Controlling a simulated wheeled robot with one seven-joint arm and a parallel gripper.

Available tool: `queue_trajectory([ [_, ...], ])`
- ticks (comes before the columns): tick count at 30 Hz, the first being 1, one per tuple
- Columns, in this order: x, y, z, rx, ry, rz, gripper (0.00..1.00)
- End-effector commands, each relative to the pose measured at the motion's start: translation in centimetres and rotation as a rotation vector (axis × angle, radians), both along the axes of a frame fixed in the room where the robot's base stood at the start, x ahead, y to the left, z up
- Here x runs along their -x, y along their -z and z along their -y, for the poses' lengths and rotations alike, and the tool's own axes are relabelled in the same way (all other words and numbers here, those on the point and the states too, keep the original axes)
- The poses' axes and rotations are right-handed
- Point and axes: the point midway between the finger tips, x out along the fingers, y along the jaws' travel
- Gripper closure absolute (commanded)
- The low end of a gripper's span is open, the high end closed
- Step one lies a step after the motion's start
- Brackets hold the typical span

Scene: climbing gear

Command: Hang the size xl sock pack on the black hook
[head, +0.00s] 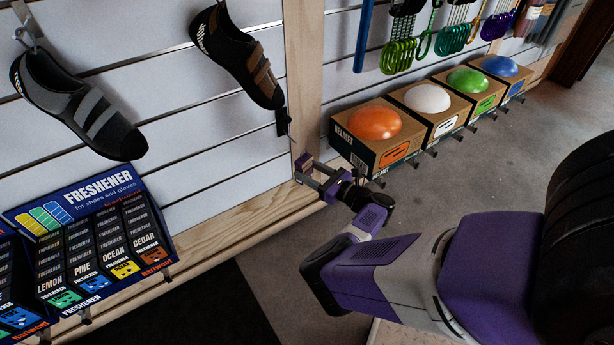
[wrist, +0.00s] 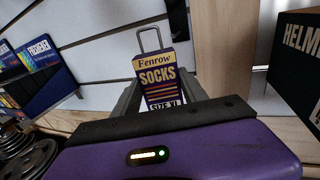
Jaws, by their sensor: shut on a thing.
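The sock pack (wrist: 160,82) shows in the wrist view, upright, purple with yellow bands and the words "Fenrow SOCKS SIZE XL". A grey wire loop stands up from its top. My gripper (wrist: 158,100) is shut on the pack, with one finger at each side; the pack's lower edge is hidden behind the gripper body. In the head view my gripper (head: 312,178) is by the foot of the wooden post, and the pack is too small there to make out clearly. A small black piece (head: 283,122) sits on the wall left of the post; I cannot tell whether it is the black hook.
Two climbing shoes (head: 78,108) hang on the white slatted wall. A freshener display (head: 95,205) stands below them. Boxed helmets (head: 385,150) stand right of the wooden post (head: 302,75), near my gripper. Climbing gear (head: 402,50) hangs above the helmets. The floor in front is open.

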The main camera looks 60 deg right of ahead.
Motion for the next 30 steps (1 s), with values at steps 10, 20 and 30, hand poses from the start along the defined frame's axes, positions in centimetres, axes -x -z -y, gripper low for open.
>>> queue_trajectory([
  [10,0.1,0.6,1.1,0.008,0.048,0.025,0.91],
  [20,-1.5,0.8,2.0,0.008,0.046,0.024,0.91],
  [30,-3.0,1.0,3.0,0.009,0.046,0.022,0.91],
])
